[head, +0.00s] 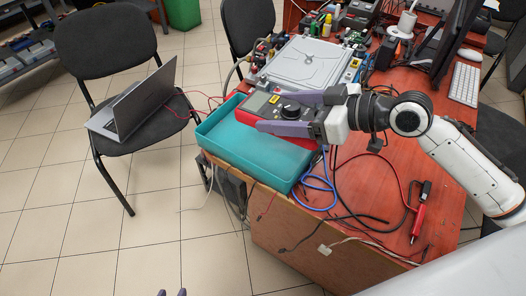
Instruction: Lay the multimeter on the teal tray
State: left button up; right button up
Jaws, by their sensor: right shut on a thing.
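The teal tray (225,142) sits at the left edge of the red-brown table, with its near left part empty. The multimeter (262,104), red with a grey face and a black dial, is over the tray's far right part. My right gripper (265,113) comes in from the right and is shut on the multimeter, with one purple finger on each side. I cannot tell whether the multimeter touches the tray floor.
A silver-grey case (305,62) stands behind the tray. Blue hoses (318,185), black and red leads and a red probe (419,222) lie right of it. A laptop (135,100) rests on a chair at left.

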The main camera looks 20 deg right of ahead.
aim_at(270, 106)
jog(key=shift+m+t+h, duration=0.3)
jog(key=shift+t+h, duration=0.1)
jog(key=shift+t, duration=0.1)
jog(key=w, duration=0.1)
jog(key=w+f+b, duration=0.1)
jog(key=w+a, duration=0.1)
jog(key=w, duration=0.1)
jog(key=shift+a+f+b, duration=0.1)
jog(key=shift+f+b, duration=0.25)
jog(key=shift+b, duration=0.05)
jog(key=shift+w+f, duration=0.15)
jog(key=shift+f, duration=0.2)
notch_tip(270, 106, down, 9)
jog(key=shift+r+b, duration=0.2)
jog(key=shift+b, duration=0.6)
jog(key=shift+f, duration=0.25)
jog(key=shift+f, duration=0.1)
jog(key=o, duration=1)
jog(key=shift+f, duration=0.2)
jog(key=o, duration=0.4)
